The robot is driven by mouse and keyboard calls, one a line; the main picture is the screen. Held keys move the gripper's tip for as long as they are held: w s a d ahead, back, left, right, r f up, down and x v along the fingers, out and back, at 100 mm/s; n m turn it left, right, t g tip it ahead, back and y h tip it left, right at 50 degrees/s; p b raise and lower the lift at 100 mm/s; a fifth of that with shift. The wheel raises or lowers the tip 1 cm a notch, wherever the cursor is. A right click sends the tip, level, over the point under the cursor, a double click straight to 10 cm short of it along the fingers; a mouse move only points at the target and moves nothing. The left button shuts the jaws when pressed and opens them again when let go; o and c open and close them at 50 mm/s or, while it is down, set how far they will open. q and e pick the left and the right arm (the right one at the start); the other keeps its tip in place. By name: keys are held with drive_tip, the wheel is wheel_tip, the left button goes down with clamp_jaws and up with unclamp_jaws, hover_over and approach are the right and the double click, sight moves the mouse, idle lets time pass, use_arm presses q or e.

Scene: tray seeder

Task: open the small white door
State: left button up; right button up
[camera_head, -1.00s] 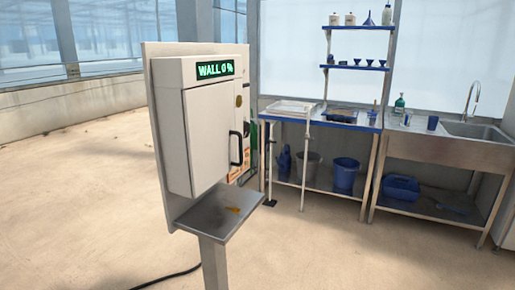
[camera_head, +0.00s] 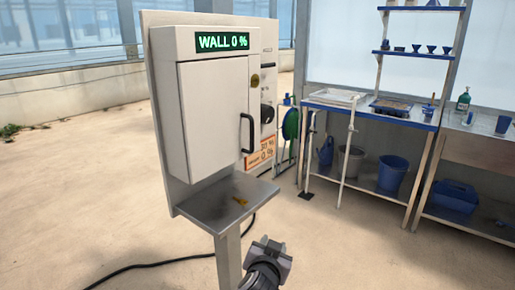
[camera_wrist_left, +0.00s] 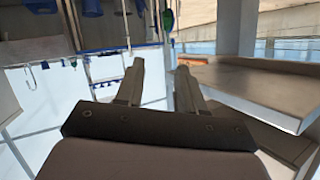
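The small white door (camera_head: 212,118) is on the front of a white wall box (camera_head: 170,70) and looks shut. Its black bar handle (camera_head: 247,133) is at the door's right edge. My left gripper (camera_head: 268,248) is low in the head view, below and to the right of the handle and apart from it. In the left wrist view, my left gripper (camera_wrist_left: 160,78) has its two fingers spread with nothing between them. My right gripper is not in view.
A steel shelf (camera_head: 200,209) on a post (camera_head: 229,262) juts out below the door, close to my left gripper. A black cable (camera_head: 150,268) lies on the floor. A blue-topped bench (camera_head: 390,117) stands at the right. The floor at left is clear.

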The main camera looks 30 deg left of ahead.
use_arm(q)
drive_tip(key=w+a+r+n+y+b, duration=0.1)
drive_tip(key=w+a+r+n+y, duration=0.15)
drive_tip(key=r, duration=0.35)
drive_tip(key=w+a+r+n+y, duration=0.1)
drive_tip(key=w+r+n+y, duration=0.15)
drive_tip(key=r, duration=0.45)
drive_tip(key=n+g+y, duration=0.2)
drive_tip(key=n+y, duration=0.2)
approach(252, 136)
drive_tip(key=a, duration=0.1)
drive_tip(key=x, duration=0.6)
drive_tip(key=shift+w+d, duration=0.15)
drive_tip(key=shift+w, duration=0.15)
drive_tip(key=shift+w+a+p, duration=0.3)
drive_tip(key=shift+w+a, duration=0.1)
drive_tip(key=shift+a, duration=0.1)
clamp_jaws()
